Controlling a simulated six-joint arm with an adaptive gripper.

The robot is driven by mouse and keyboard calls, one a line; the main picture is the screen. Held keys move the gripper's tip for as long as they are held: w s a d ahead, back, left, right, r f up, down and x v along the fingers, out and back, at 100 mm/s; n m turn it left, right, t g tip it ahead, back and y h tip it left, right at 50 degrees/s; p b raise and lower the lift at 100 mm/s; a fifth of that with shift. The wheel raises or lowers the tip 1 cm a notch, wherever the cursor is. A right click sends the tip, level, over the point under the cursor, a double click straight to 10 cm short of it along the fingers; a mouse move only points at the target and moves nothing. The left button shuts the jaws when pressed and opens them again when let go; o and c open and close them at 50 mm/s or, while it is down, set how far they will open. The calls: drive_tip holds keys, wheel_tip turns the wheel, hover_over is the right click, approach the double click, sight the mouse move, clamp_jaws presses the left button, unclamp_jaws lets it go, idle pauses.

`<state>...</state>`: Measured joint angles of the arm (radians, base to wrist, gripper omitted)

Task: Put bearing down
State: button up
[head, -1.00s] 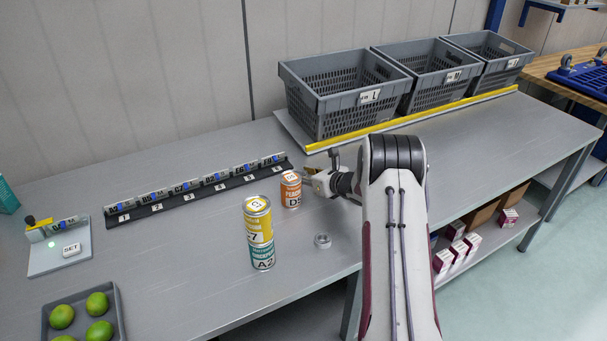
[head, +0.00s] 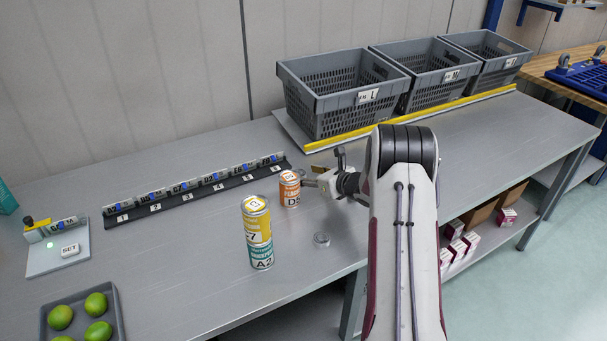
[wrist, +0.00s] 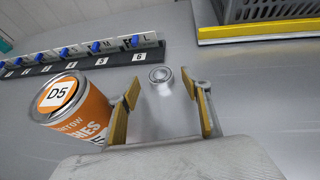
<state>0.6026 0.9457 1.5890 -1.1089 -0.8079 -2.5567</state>
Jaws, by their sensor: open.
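A small round metal ring, which looks like the bearing (wrist: 160,75), shows in the wrist view just beyond and between my fingertips. It touches neither finger. In the head view I cannot make it out beside my gripper (head: 312,180), which is low over the table just right of the orange D5 can (head: 289,190). The wrist view shows my gripper (wrist: 165,100) open, with its two yellow-padded fingers apart and nothing held. A metal ring (head: 322,239) also lies on the table in the head view, nearer the front edge; I cannot tell whether it is the same piece.
The D5 can (wrist: 75,108) stands close by my left finger. A yellow can stacked on a green A2 can (head: 261,255) stands front left. A numbered rack (head: 200,192) lies behind; grey baskets (head: 345,90) stand back right behind a yellow strip. The table right of my arm is clear.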

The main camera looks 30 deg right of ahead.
drive_tip(key=shift+v, duration=4.35)
drive_tip(key=shift+w+a+r+m, duration=0.1)
drive_tip(key=shift+r+m, duration=0.2)
drive_tip(key=shift+r, duration=0.15)
wheel_tip(320, 180, up, 12)
drive_tip(key=s+a+m+g+h, duration=0.1)
drive_tip(key=a+m+h, duration=0.25)
drive_tip(key=m, duration=0.55)
drive_tip(key=s+a+r+m+g+h, duration=0.2)
drive_tip(key=s+a+r+m+h, duration=0.1)
drive_tip(key=s+a+r+m, duration=0.5)
drive_tip(key=s+a+f+m+g+y, duration=0.1)
drive_tip(key=s+a+m, duration=0.4)
drive_tip(key=s, duration=0.5)
drive_tip(key=s+a+f+m+g+y, duration=0.1)
drive_tip(key=s+a+m+g, duration=0.1)
drive_tip(key=s+a+m, duration=0.4)
drive_tip(key=s+a+f+m+g+y, duration=0.1)
drive_tip(key=s+a+m, duration=0.5)
drive_tip(key=s, duration=0.9)
drive_tip(key=m+y, duration=0.1)
drive_tip(key=m, duration=0.2)
drive_tip(key=shift+s+a+g, duration=0.25)
drive_tip(key=shift+s+g, duration=0.05)
drive_tip(key=shift+s, duration=0.05)
